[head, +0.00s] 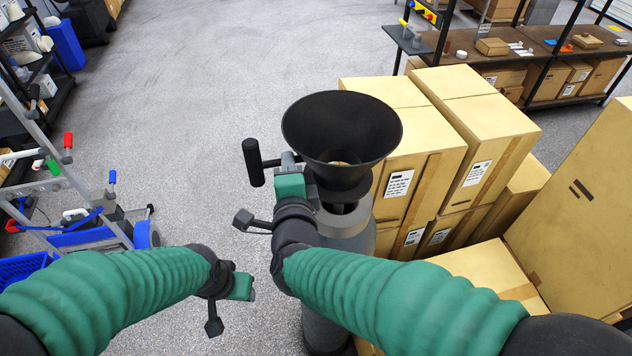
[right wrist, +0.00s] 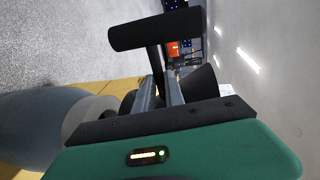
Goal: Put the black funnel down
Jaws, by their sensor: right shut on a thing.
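The black funnel (head: 342,125) is upright, wide mouth up, in the middle of the head view. It is over the top of a grey cylinder (head: 348,240); whether its spout rests in the neck cannot be told. My right gripper (head: 292,162) is at the funnel's left side, shut on the funnel. A black bar handle (head: 253,162) sticks out beyond the fingers. The right wrist view shows the fingers (right wrist: 163,95), the bar and part of the funnel (right wrist: 200,84). My left gripper (head: 243,285) hangs low, away from the funnel; its jaw opening is not clear.
Stacked cardboard boxes (head: 480,120) stand close on the right of the cylinder. A cart with blue parts (head: 95,215) stands at the left. A shelf (head: 545,45) with boxes is at the back right. The grey floor (head: 200,100) left of the funnel is clear.

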